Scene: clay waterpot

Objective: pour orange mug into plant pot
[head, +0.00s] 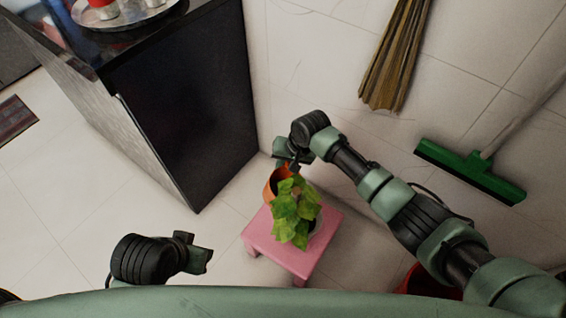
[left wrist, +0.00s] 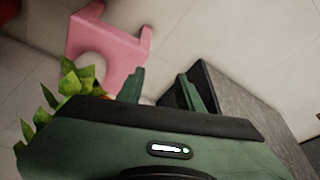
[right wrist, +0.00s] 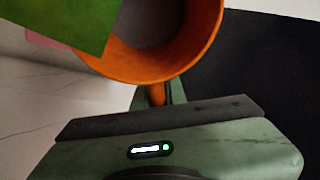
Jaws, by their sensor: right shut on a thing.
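The orange mug (head: 270,188) is beside the green leafy plant (head: 290,213), above the back edge of the pink stool (head: 262,240). My right gripper (head: 291,160) is shut on the mug's handle; the right wrist view shows the orange mug (right wrist: 150,68) with its open mouth and the handle between the fingers (right wrist: 158,95). A leaf covers part of the mouth there. The plant pot is mostly hidden by leaves in the head view; a pale part of the pot (left wrist: 92,66) shows in the left wrist view. My left gripper (left wrist: 160,90) is open and empty, away from the stool.
A dark cabinet (head: 185,100) stands to the left of the stool, with a metal tray (head: 120,18) on top. A broom (head: 395,55) and a green squeegee (head: 470,172) lean at the right. A red container (head: 425,284) is partly hidden by my right arm.

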